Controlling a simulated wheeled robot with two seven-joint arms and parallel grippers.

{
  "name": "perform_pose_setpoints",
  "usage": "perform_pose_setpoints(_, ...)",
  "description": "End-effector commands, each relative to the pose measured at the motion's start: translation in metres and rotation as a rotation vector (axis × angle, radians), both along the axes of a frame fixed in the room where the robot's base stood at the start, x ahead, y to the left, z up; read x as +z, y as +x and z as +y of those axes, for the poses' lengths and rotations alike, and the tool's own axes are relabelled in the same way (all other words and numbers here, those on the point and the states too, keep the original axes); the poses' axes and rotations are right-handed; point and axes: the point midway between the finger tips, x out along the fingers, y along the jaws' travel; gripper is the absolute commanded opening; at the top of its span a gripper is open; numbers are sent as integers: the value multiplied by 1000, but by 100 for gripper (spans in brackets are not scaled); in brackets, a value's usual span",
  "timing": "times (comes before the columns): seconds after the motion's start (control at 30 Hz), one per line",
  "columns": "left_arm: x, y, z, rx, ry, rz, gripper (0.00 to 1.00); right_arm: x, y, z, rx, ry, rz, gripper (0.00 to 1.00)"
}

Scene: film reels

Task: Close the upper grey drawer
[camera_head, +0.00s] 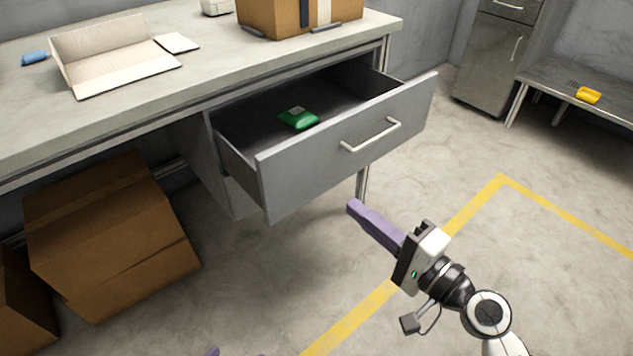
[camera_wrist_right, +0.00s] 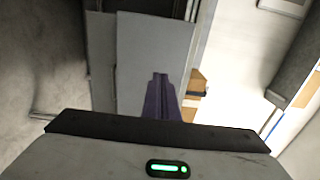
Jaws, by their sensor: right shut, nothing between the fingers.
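The upper grey drawer (camera_head: 345,150) is pulled out from under the workbench, with a light bar handle (camera_head: 370,135) on its front. A green object (camera_head: 298,118) lies inside it. My right gripper (camera_head: 355,207), with purple fingers, is shut and empty, in front of and below the drawer front, apart from the handle in the head view. In the right wrist view the shut purple fingers (camera_wrist_right: 161,95) point toward a flat grey panel (camera_wrist_right: 150,50). Only a small purple tip (camera_head: 213,352) of what seems to be my left gripper shows at the bottom edge.
The workbench top (camera_head: 215,60) holds an open carton (camera_head: 110,50), a blue item (camera_head: 34,58) and a cardboard box (camera_head: 290,15). Brown boxes (camera_head: 110,235) stand on the floor below. A grey cabinet (camera_head: 492,60) and low bench (camera_head: 560,75) stand back right. The floor before the drawer is clear.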

Motion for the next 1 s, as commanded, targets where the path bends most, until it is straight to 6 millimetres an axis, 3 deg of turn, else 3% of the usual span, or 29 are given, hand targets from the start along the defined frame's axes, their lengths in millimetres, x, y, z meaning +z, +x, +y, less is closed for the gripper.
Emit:
perform_pose_setpoints(0.5,-1,0,1,-1,4,2,65,1,81,64,1,1,-1,0)
perform_pose_setpoints(0.7,-2,0,1,0,2,2,65,0,94,74,0,-1,0,0)
perform_pose_setpoints(1.0,0,1,0,1,1,-3,65,0,96,76,0,-3,0,0)
